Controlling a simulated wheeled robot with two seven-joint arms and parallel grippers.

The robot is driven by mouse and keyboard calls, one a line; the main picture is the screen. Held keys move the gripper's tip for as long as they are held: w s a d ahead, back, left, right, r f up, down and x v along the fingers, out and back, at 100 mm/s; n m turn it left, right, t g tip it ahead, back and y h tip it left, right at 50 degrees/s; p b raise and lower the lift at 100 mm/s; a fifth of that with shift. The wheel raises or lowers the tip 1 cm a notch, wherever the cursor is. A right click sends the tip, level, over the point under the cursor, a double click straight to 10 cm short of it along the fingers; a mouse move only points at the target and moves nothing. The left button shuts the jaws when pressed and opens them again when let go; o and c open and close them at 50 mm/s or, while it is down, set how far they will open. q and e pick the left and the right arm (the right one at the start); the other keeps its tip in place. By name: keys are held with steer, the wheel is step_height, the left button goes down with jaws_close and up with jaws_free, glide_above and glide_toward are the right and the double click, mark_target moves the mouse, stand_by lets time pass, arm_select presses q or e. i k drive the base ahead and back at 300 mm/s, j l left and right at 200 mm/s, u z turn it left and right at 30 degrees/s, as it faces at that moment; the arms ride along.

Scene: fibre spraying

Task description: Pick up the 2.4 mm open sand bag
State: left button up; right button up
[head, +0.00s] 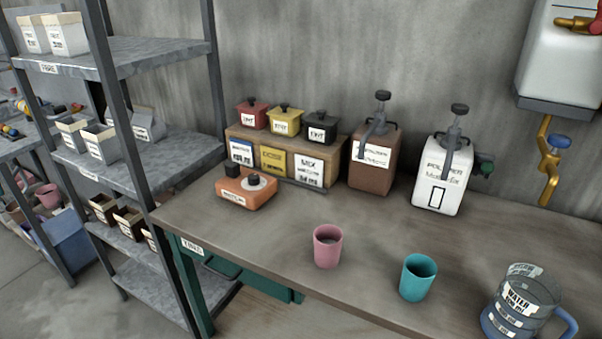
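Neither of my grippers is in view. No bag with a readable 2.4 mm label shows. On the middle shelf of the rack at left stand several grey-and-white bag-like packages (98,141) with small labels, too small to read. Brown open-topped packages (128,221) with pale labels stand on the shelf below, partly hidden by a rack post. Two white packages (66,36) stand on the top shelf. I cannot tell which of these, if any, is the open sand bag.
The workbench (390,290) holds a pink cup (327,246), a teal cup (418,277), a clear jug (522,303), an orange scale (246,188), a wooden box unit (290,150) with lidded pots, and brown (374,160) and white (441,178) pump containers. Floor shows at lower left.

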mark_target(106, 210)
steer(key=j+u, duration=0.15)
steer(key=j, duration=0.25)
steer(key=i+j+u, duration=0.1)
steer(key=j, duration=0.25)
steer(key=i+j+u, duration=0.15)
steer(key=j, duration=0.25)
steer(key=j+u, duration=0.15)
steer(key=j, duration=0.25)
steer(key=i+j+u, duration=0.1)
steer(key=j, duration=0.25)
